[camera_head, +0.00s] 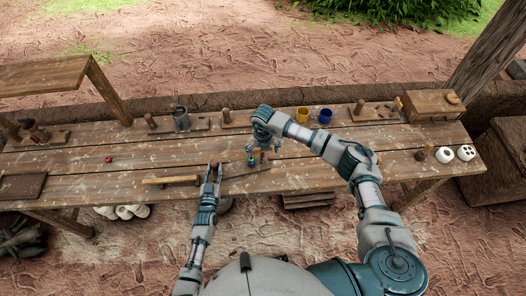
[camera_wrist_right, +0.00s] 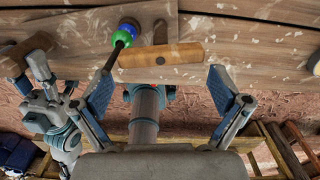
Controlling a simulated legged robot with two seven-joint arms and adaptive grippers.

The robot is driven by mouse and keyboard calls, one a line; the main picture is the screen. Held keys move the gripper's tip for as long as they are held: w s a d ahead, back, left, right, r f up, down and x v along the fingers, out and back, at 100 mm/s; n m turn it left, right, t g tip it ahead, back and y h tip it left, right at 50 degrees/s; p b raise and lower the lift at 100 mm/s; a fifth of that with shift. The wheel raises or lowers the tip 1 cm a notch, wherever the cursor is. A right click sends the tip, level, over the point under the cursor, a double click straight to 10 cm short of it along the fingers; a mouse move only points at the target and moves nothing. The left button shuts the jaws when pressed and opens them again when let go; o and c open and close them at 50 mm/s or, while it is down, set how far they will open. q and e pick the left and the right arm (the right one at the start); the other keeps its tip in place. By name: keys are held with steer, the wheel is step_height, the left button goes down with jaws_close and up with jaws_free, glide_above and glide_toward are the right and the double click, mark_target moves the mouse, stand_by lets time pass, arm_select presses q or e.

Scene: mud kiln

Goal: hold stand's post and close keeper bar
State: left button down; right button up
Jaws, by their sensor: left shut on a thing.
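The wooden stand (camera_head: 240,170) lies near the front edge of the table. Its light keeper bar (camera_wrist_right: 190,53), with a dark pivot dot, and a short upright peg (camera_wrist_right: 160,33) show in the right wrist view. A green and blue tool head (camera_wrist_right: 125,35) on a dark shaft is beside the bar's left end; it also shows in the head view (camera_head: 251,161). My left gripper (camera_head: 213,172) is shut on a dark wooden post (camera_wrist_right: 28,50) at the stand's left. My right gripper (camera_wrist_right: 160,83) is open, with the bar just beyond its fingertips; I see no contact.
A wooden-handled tool (camera_head: 170,180) lies left of my left gripper. Yellow (camera_head: 302,115) and blue (camera_head: 325,116) cups, a grey canister (camera_head: 181,119) and a wooden box (camera_head: 430,104) stand along the back. White pieces (camera_head: 455,154) sit at the right. The left middle is mostly clear.

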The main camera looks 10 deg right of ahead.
step_height(320, 180, up, 12)
stand_by(0.6)
arm_select(q)
steer(key=c, duration=0.7)
jaws_free()
steer(key=shift+c, duration=0.2)
arm_select(e)
step_height(320, 180, up, 4)
steer(key=shift+f, duration=0.1)
